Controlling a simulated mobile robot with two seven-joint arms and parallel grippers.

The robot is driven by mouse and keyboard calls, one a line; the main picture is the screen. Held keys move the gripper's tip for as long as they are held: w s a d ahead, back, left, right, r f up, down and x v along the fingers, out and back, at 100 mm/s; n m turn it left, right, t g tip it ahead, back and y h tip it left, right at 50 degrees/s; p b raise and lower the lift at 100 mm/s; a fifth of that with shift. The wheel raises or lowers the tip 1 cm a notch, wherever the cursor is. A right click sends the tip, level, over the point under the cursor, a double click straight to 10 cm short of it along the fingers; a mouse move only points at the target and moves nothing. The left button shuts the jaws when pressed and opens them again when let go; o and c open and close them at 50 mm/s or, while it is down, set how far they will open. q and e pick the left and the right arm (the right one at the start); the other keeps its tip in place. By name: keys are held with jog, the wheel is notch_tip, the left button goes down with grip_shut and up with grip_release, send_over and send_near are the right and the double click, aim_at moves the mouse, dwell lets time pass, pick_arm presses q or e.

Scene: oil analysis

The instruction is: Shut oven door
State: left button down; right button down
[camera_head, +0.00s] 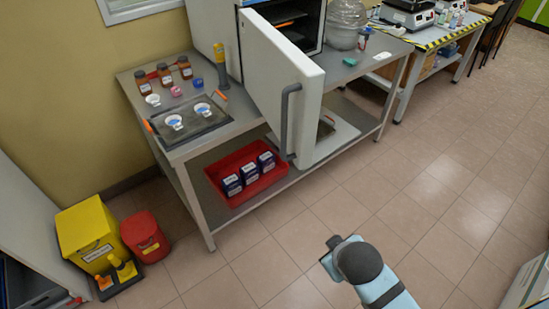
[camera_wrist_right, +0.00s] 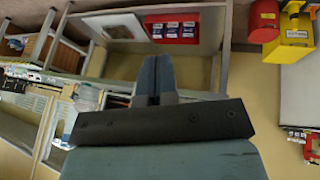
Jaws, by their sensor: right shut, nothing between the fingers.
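The oven (camera_head: 290,22) stands on the steel bench, and its white door (camera_head: 275,75) is swung wide open toward the room, past the bench's front edge. A grey bar handle (camera_head: 285,122) runs down the door's free edge. The dark oven inside and an orange-edged shelf show behind the door. My right gripper (camera_head: 333,248) is over the floor in front of the bench, apart from the door and handle. In the right wrist view its fingers (camera_wrist_right: 155,75) are together and empty. My left gripper is not in view.
The steel bench (camera_head: 228,122) holds bottles, a dark tray (camera_head: 188,122) with white dishes and a yellow-handled tool. A red tray (camera_head: 240,192) with blue boxes sits on its lower shelf. Yellow (camera_head: 88,235) and red bins (camera_head: 144,233) stand at left. Open floor lies to the right.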

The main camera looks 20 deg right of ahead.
jog(key=w+a+r+n+t+h, duration=0.3)
jog(key=w+a+r+n+t, duration=0.15)
jog(key=w+a, duration=0.4)
jog(key=w+a+r+n+t+h, duration=0.35)
jog(key=w+a+n+t, duration=0.2)
jog(key=w, duration=0.65)
jog(key=w+d+f+m+p, duration=0.1)
jog(key=w+d+p, duration=0.1)
jog(key=w+d, duration=0.7)
jog(key=shift+w+p, duration=0.4)
jog(key=shift+w, duration=0.2)
jog(key=shift+d, duration=0.1)
